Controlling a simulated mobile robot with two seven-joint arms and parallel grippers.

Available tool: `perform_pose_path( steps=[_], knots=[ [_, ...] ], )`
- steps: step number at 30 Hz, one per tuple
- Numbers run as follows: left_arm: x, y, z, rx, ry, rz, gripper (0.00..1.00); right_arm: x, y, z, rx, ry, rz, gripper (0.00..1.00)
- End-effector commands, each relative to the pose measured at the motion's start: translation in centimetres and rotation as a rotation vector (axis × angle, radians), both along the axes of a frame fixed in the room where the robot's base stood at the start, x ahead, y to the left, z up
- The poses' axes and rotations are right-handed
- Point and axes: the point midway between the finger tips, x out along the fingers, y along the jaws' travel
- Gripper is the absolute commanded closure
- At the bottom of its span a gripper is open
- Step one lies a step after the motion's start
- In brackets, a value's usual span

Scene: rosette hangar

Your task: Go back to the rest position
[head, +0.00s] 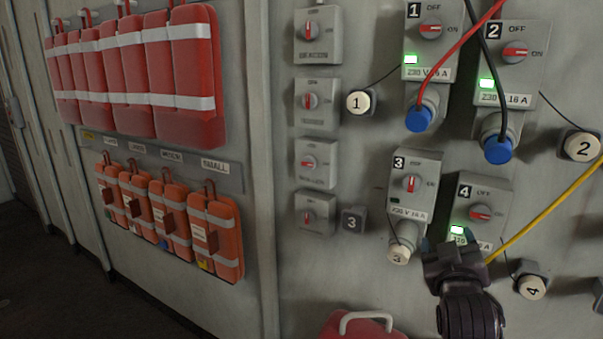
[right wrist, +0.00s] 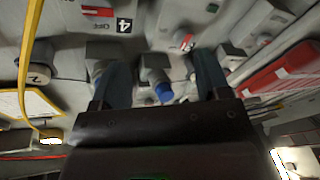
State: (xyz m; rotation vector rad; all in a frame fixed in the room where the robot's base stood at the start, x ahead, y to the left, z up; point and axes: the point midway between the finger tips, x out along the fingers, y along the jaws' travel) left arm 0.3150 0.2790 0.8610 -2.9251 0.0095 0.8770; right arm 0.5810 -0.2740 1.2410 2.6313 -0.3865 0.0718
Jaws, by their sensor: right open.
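My right gripper (head: 455,255) is in front of the lower part of socket box 4 (head: 481,203) and hides its outlet. In the right wrist view the two fingers of the right gripper (right wrist: 163,75) stand apart. A blue-ended grey connector (right wrist: 165,92) shows between them, apparently beyond the fingers; I cannot tell which socket it belongs to. A yellow cable (head: 545,213) runs from the upper right to behind the gripper; its end is hidden. My left gripper is not in view.
Socket boxes 1 (head: 432,40) and 2 (head: 511,62) hold blue plugs with red and black cables. Box 3 (head: 413,185) has no plug in view. Cap 4 (head: 532,287) is beside my gripper. A red case (head: 365,326) is below. Red and orange bags hang left.

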Motion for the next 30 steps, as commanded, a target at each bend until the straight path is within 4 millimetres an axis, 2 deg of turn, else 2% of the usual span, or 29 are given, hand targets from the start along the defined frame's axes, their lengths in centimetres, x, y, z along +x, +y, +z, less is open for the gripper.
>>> perform_pose_path(
  steps=[1,5,8,11,15,17,21,25,27,30],
  knots=[
    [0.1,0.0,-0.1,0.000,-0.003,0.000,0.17,-0.1,0.3,-1.9,0.036,0.005,0.034,0.31],
    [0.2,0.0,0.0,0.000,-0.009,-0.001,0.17,-0.8,1.2,-6.1,0.137,0.021,0.113,0.31],
    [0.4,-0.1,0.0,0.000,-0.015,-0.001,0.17,-2.0,1.6,-10.2,0.214,0.055,0.163,0.31],
    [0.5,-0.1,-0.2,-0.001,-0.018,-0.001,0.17,-4.0,1.9,-15.2,0.295,0.110,0.202,0.31],
    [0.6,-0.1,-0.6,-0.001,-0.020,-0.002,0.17,-8.1,1.9,-22.6,0.392,0.215,0.230,0.31],
    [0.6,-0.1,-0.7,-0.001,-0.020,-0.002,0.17,-10.2,1.8,-25.7,0.422,0.269,0.231,0.31],
    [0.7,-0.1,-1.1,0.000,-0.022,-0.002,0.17,-15.7,1.4,-32.1,0.454,0.403,0.218,0.31],
    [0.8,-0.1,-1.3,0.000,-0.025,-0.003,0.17,-20.7,0.8,-36.4,0.457,0.512,0.192,0.31],
    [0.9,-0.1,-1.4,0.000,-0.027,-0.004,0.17,-22.7,0.4,-37.7,0.455,0.552,0.179,0.31],
    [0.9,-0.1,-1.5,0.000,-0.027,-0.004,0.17,-24.7,0.0,-38.9,0.456,0.589,0.162,0.31]
  ],
)
